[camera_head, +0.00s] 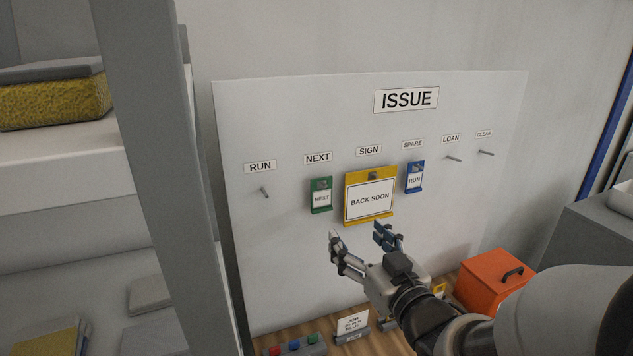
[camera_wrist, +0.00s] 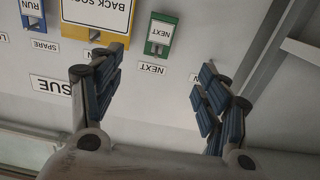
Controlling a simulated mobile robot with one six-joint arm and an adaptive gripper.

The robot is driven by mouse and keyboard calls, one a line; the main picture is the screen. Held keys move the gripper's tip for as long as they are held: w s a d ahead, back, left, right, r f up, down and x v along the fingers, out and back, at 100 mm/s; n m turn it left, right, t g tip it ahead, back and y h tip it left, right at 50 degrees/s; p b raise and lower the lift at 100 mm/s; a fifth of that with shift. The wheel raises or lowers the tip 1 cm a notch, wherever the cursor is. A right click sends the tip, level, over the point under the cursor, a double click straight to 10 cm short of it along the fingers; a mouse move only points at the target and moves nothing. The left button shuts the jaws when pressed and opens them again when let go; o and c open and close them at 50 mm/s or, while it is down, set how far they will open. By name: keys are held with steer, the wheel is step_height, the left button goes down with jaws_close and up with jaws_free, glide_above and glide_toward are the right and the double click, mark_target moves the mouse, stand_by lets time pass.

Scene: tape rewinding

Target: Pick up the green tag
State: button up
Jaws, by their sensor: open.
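The green tag (camera_head: 321,195), with a white NEXT label, hangs on a peg under the NEXT sign on the white ISSUE board (camera_head: 290,130). In the wrist view the green tag (camera_wrist: 161,33) appears upside down, ahead of the space between my fingers and apart from them. My gripper (camera_head: 362,238) is open and empty, in front of the board, below and to the right of the green tag in the head view. In the wrist view the two fingers of my gripper (camera_wrist: 160,80) stand wide apart.
A yellow BACK SOON sign (camera_head: 370,195) hangs just right of the green tag, and a blue RUN tag (camera_head: 414,177) beyond it. An orange box (camera_head: 490,283) stands below right. A grey shelf post (camera_head: 160,150) rises at left.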

mark_target(322, 191)
steer(key=x, duration=1.7)
steer(key=shift+w+a+r, duration=0.1)
steer(key=shift+w+r, duration=0.05)
steer(key=c, duration=0.9)
steer(key=shift+r, duration=0.15)
steer(key=shift+r, duration=0.25)
steer(key=v, duration=1.8)
steer(key=shift+f, duration=0.15)
